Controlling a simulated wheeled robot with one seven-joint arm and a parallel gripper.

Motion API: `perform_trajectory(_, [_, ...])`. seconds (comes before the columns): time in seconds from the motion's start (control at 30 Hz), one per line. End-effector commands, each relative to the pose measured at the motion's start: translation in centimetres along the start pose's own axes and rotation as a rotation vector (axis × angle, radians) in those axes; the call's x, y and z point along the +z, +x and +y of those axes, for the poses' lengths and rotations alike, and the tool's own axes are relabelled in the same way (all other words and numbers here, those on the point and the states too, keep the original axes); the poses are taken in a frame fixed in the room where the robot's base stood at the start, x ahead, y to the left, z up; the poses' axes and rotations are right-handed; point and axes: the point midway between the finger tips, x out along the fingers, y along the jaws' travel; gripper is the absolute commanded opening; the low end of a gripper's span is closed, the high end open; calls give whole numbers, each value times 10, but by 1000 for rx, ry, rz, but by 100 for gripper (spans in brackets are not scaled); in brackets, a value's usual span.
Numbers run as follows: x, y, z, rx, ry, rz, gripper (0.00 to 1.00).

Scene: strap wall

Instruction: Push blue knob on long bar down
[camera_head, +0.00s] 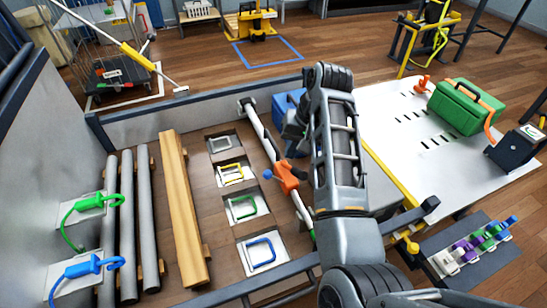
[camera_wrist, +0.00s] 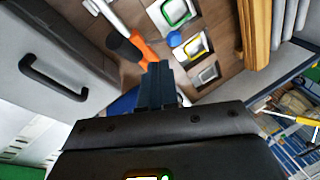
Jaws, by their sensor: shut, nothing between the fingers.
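The long bar (camera_head: 262,134) is pale and runs diagonally beside the row of framed slots. An orange clamp (camera_head: 286,178) sits around it, with a small round blue knob (camera_head: 267,174) sticking out on its left. In the wrist view the blue knob (camera_wrist: 174,38) is just beyond and slightly right of my fingertips, beside the orange clamp (camera_wrist: 146,50). My gripper (camera_wrist: 158,66) is shut and empty, and looks apart from the knob, though the gap is hard to judge. In the head view my arm partly hides my gripper.
Several framed slots (camera_head: 245,208) lie left of the bar. A wooden beam (camera_head: 181,205) and grey pipes (camera_head: 145,215) are farther left. A grey drawer front with a dark handle (camera_wrist: 52,78) is at left in the wrist view. A white table (camera_head: 400,125) stands right.

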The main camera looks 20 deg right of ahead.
Motion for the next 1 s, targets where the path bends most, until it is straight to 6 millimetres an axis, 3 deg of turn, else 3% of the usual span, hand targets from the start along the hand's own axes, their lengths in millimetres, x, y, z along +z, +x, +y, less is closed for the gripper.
perform_trajectory(0.47, [0, 7, 0, 0, 0, -2, 0])
perform_trajectory(1.0, [0, 89, 0, 0, 1, -2, 0])
